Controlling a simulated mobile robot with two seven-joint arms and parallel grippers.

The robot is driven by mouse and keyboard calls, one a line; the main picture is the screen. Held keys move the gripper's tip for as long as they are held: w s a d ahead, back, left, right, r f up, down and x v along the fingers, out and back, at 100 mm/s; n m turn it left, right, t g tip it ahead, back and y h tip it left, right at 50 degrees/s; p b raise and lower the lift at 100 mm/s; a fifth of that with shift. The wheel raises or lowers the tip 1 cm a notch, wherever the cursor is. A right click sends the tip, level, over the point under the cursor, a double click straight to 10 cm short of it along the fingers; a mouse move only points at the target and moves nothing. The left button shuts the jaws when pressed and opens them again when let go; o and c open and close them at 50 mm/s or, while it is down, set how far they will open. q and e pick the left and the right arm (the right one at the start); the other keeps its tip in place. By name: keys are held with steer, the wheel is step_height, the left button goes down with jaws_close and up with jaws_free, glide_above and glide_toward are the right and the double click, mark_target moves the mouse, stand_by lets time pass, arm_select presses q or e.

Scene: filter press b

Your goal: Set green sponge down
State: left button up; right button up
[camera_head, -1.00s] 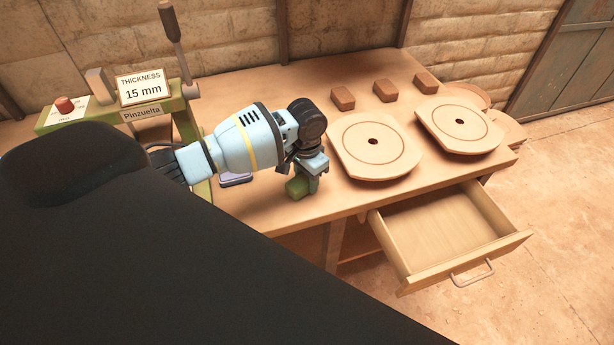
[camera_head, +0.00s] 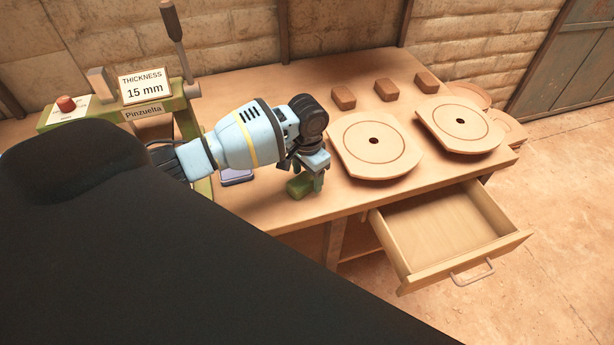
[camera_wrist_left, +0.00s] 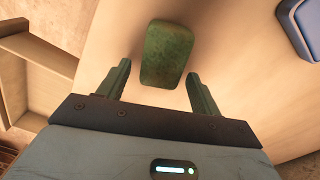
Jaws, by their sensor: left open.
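The green sponge (camera_head: 297,187) lies on the wooden bench top near its front edge. In the left wrist view the green sponge (camera_wrist_left: 167,54) is a dark green rounded block, just beyond and between the fingertips, with a gap on either side. My left gripper (camera_head: 312,183) is open over the sponge, pointing down at the bench. Its two fingers also show apart in the left wrist view (camera_wrist_left: 160,75). In the head view the gripper hides part of the sponge. My right gripper is not in either view.
Two round wooden plates (camera_head: 374,163) (camera_head: 484,126) lie right of the gripper, with several brown blocks (camera_head: 386,90) behind. A drawer (camera_head: 441,233) stands open at the front right. A purple-blue object (camera_head: 238,178) lies left. The green press (camera_head: 178,105) carries a "15 mm" sign (camera_head: 143,86).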

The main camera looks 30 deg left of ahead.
mark_target(307, 176)
arm_select(q)
step_height(307, 176, up, 11)
steer(key=p, duration=0.1)
steer(key=shift+r, duration=0.15)
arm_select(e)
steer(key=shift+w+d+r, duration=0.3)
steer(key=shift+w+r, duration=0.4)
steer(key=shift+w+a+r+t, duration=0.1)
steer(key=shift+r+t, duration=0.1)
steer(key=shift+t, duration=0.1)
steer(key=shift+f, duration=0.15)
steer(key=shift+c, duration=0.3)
